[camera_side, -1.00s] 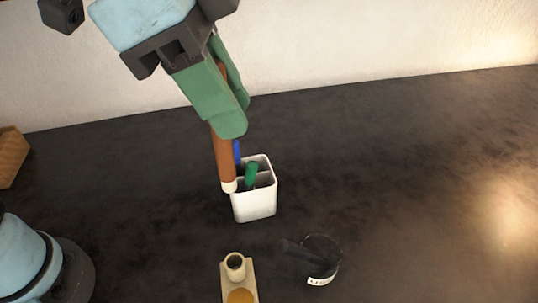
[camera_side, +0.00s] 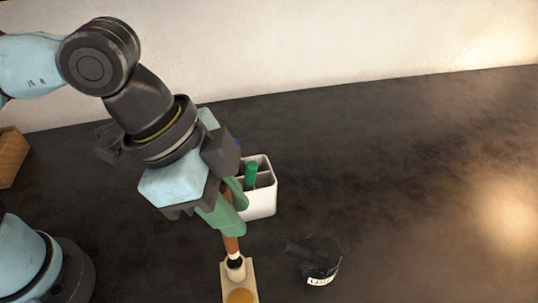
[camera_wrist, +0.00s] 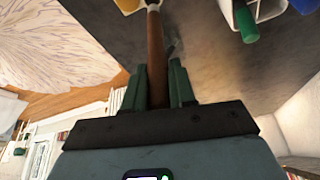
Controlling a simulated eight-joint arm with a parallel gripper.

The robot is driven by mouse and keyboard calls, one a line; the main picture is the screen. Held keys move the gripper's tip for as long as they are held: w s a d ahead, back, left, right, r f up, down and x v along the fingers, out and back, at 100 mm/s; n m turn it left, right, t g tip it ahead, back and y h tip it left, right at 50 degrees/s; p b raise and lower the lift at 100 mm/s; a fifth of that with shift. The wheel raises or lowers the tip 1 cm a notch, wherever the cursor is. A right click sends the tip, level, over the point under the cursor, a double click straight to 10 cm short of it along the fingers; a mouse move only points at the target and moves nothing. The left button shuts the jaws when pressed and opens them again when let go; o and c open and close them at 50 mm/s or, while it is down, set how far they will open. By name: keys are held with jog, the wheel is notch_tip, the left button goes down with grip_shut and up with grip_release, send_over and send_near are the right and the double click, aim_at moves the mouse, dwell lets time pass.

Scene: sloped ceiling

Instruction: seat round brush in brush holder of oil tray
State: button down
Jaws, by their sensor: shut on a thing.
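My gripper (camera_side: 233,207) is shut on the round brush (camera_side: 231,244), a brown rod with a pale lower end. The brush points down, nearly upright. Its lower end is at the mouth of the brush holder (camera_side: 236,274), a cream ring on the oil tray (camera_side: 251,280). I cannot tell how far inside it is. The tray's yellow oil (camera_side: 240,296) lies in front of the holder, at the picture's bottom edge. In the wrist view the brush (camera_wrist: 155,50) runs between my green fingertips (camera_wrist: 157,66), its far end at the top edge.
A white divided cup (camera_side: 262,203) with a green pen (camera_side: 251,174) and a blue item stands just behind my gripper. A black round pot (camera_side: 322,262) with a label and a dark handle sits right of the tray. The dark table is clear farther right.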

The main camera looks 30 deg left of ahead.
aim_at(236, 249)
jog(key=shift+f, duration=3.35)
jog(key=c, duration=0.9)
grip_release()
jog(key=v, duration=1.2)
jog(key=w+a+f+n+t+y, duration=0.1)
jog(key=w+a+f+n, duration=0.1)
jog(key=a, duration=0.5)
jog(key=w+a+f+n+t+y, duration=0.1)
jog(key=w+a+f+n+t, duration=0.1)
jog(key=w+a+n, duration=0.3)
jog(key=w+a+f+n+t+y, duration=0.2)
jog(key=w+a+f+n, duration=0.1)
jog(key=a, duration=0.7)
jog(key=shift+w+a+f+n, duration=0.2)
jog(key=shift+f+n, duration=0.15)
jog(key=shift+n, duration=0.25)
jog(key=shift+w+a+f+n, duration=0.2)
jog(key=shift+f+n, duration=0.15)
jog(key=shift+n, duration=0.25)
